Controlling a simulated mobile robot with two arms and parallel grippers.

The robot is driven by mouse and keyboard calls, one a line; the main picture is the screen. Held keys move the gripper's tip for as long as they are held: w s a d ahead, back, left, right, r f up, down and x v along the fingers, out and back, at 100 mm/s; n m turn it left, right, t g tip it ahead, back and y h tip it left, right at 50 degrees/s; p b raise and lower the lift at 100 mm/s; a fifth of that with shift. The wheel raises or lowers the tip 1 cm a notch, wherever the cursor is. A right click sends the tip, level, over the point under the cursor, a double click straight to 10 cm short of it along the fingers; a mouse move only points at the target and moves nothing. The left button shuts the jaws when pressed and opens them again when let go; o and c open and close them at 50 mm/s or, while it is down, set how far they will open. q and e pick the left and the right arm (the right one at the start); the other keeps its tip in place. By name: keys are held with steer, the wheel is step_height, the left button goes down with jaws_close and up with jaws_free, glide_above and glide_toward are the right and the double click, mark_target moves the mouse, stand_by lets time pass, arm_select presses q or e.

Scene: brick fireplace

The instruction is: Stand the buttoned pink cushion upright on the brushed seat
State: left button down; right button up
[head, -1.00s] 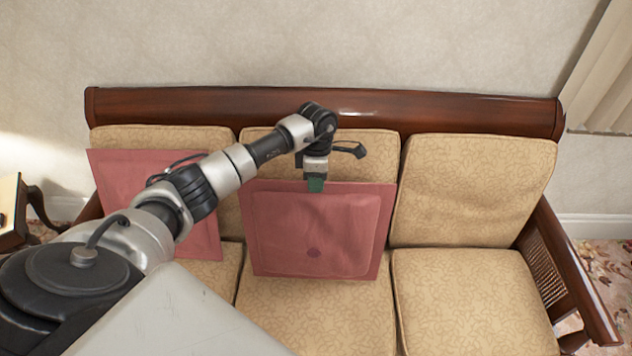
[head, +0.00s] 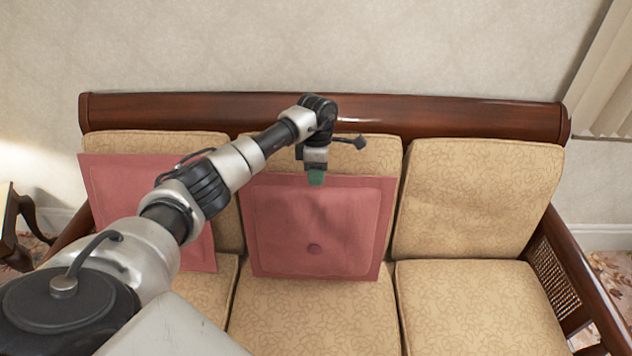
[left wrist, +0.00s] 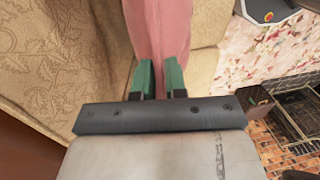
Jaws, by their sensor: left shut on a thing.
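The buttoned pink cushion (head: 318,225) is upright in front of the middle back cushion, its button low on its front face. Its lower edge is at the middle part of the sofa seat (head: 315,318); I cannot tell how firmly it rests there. My left gripper (head: 316,178) is shut on the cushion's top edge. In the left wrist view the green fingertips (left wrist: 160,78) sit on both sides of the pink cushion (left wrist: 158,30). My right gripper is not in view.
Another pink cushion (head: 118,188) stands at the left of the sofa, partly behind my arm. The right seat (head: 485,305) is bare. A wooden back rail (head: 420,112) runs behind. A fireplace with brick floor (left wrist: 277,135) shows in the left wrist view.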

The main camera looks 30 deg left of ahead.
arm_select(q)
steer(key=shift+w, duration=0.1)
steer(key=c, duration=1.1)
jaws_free()
step_height(320, 180, up, 10)
steer(key=p, duration=0.7)
